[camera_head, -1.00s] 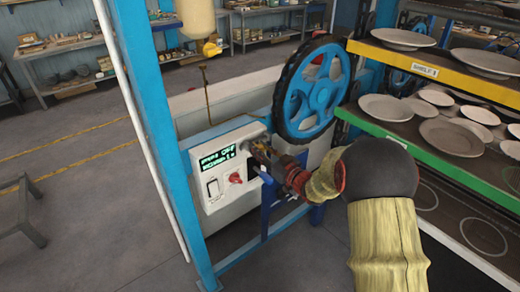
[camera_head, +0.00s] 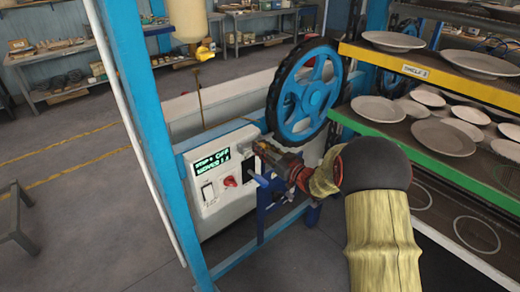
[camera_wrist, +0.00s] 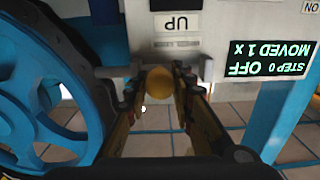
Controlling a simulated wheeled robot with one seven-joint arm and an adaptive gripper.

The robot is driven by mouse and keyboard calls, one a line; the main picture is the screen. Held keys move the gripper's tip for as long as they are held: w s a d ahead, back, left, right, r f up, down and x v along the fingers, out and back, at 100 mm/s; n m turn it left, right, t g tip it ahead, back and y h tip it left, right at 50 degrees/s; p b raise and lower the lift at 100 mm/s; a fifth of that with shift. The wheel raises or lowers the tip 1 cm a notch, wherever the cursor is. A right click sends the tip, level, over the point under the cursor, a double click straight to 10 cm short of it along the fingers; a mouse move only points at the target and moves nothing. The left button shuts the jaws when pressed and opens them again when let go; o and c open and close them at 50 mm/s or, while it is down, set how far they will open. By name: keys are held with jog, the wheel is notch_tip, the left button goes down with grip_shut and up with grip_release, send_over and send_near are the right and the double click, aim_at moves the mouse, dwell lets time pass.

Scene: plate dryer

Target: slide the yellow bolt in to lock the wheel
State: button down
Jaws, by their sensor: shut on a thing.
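The bolt's round yellow knob (camera_wrist: 159,82) sits between the fingertips of my gripper (camera_wrist: 159,98) in the wrist view, right in front of the control box. My gripper is shut on it; it also shows in the head view (camera_head: 264,152), at the upper right of the box. The fingers and wrist hide most of the bolt there. The blue spoked wheel (camera_head: 308,96) with its dark rim stands behind and right of my gripper; it also shows at the left of the wrist view (camera_wrist: 45,105). Whether the bolt engages the wheel cannot be seen.
The white control box (camera_head: 208,196) has a green display (camera_head: 211,160) and a red knob (camera_head: 230,181). In the wrist view its upside-down display (camera_wrist: 269,59) reads "STEP 0 OFF, MOVED 1 x". A blue post (camera_head: 150,130) stands left; a plate rack (camera_head: 440,75) stands close on the right.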

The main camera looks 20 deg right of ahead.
jog(key=c, duration=1.5)
grip_release()
jog(key=shift+d, duration=0.25)
jog(key=v, duration=1.2)
